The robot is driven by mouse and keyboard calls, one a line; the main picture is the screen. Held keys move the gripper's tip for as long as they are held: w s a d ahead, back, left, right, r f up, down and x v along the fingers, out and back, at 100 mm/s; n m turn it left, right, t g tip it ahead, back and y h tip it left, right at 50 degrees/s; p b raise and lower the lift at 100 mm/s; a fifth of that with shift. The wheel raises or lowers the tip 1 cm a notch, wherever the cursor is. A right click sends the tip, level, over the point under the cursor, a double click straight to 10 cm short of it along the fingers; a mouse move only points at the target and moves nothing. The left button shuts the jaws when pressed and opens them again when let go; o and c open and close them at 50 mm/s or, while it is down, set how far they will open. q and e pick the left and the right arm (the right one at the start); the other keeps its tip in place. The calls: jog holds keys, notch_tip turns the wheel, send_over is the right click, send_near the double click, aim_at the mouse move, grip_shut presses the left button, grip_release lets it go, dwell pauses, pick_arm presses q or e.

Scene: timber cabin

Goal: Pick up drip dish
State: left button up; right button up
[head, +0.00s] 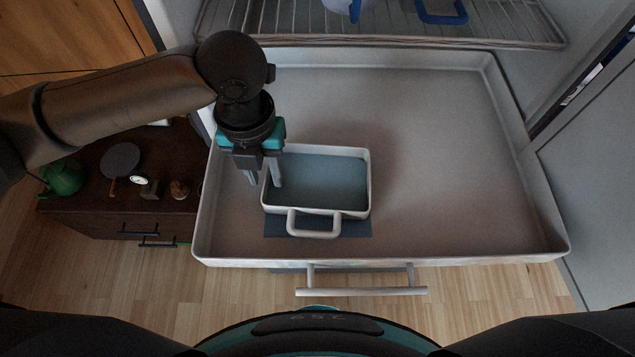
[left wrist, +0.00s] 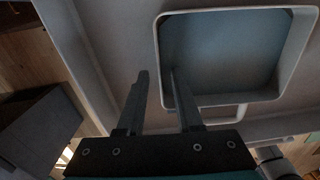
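The drip dish (head: 365,190) is a white rectangular dish with a blue-grey inside and a loop handle at its front. It sits in a large pale pull-out drawer, partly over a dark blue flat piece (head: 356,229). My left gripper (head: 263,184) is open at the dish's left wall, with one finger inside the dish and the other outside. In the left wrist view the dish (left wrist: 157,50) shows at the upper right, and the gripper (left wrist: 155,75) has its fingers apart on either side of the wall. I cannot tell whether they touch it. My right gripper is not in view.
The drawer (head: 450,160) has raised walls all round, a front bar handle (head: 362,291) and free room right of the dish. A wire rack (head: 400,25) with blue-handled items is behind. A dark cabinet (head: 90,205) with a green kettle (head: 64,177) and small items stands at left.

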pick_arm(q)
grip_shut()
dwell(1.2)
